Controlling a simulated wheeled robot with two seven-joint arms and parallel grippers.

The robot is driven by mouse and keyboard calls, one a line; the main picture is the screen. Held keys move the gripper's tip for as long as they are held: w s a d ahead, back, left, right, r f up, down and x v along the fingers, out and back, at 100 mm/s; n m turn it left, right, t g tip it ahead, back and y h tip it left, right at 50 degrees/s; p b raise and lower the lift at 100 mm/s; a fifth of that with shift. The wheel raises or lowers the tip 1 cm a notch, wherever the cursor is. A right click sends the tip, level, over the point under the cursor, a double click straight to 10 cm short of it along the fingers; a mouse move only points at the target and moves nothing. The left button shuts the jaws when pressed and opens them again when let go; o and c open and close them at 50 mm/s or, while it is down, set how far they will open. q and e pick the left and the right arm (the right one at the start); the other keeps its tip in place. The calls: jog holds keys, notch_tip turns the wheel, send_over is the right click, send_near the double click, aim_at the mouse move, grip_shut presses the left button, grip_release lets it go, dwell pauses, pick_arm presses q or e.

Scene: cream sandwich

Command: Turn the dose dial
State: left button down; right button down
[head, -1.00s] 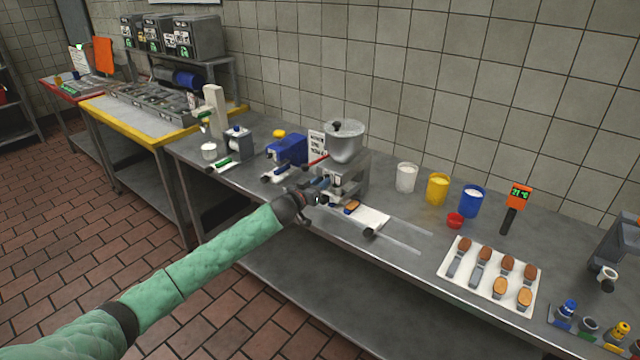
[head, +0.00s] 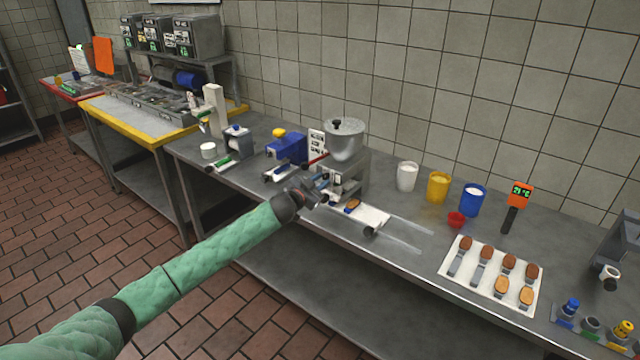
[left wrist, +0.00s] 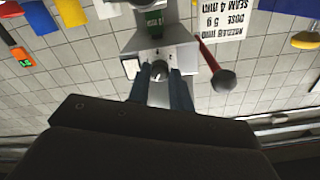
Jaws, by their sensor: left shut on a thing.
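The depositor machine with a round metal hopper (head: 345,142) stands on the steel bench. My left gripper (head: 321,189) is at the front of this machine. In the left wrist view, which is upside down, the two dark fingers of my left gripper (left wrist: 162,92) are on either side of a small round grey knob, the dose dial (left wrist: 159,70), on the machine's grey front face. The gripper is shut on this dial. The dial is hidden by the gripper in the head view. My right gripper is out of view.
A red lever with a dark ball end (left wrist: 222,81) sticks out beside the dial. A white pad with a filled biscuit (head: 352,205) lies close by on the bench. White, yellow and blue tubs (head: 438,188) and a tray of biscuits (head: 462,282) stand to the right.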

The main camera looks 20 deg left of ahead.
pick_arm(q)
jog(key=m, duration=0.3)
jog(key=shift+m+b, duration=0.3)
jog(key=shift+m, duration=2.3)
jog(key=m, duration=0.2)
jog(key=shift+m+b, duration=0.3)
jog(key=shift+m, duration=0.1)
jog(key=m, duration=0.2)
jog(key=shift+m, duration=2.1)
jog(key=c, duration=1.3)
grip_release()
jog(key=shift+o, duration=0.2)
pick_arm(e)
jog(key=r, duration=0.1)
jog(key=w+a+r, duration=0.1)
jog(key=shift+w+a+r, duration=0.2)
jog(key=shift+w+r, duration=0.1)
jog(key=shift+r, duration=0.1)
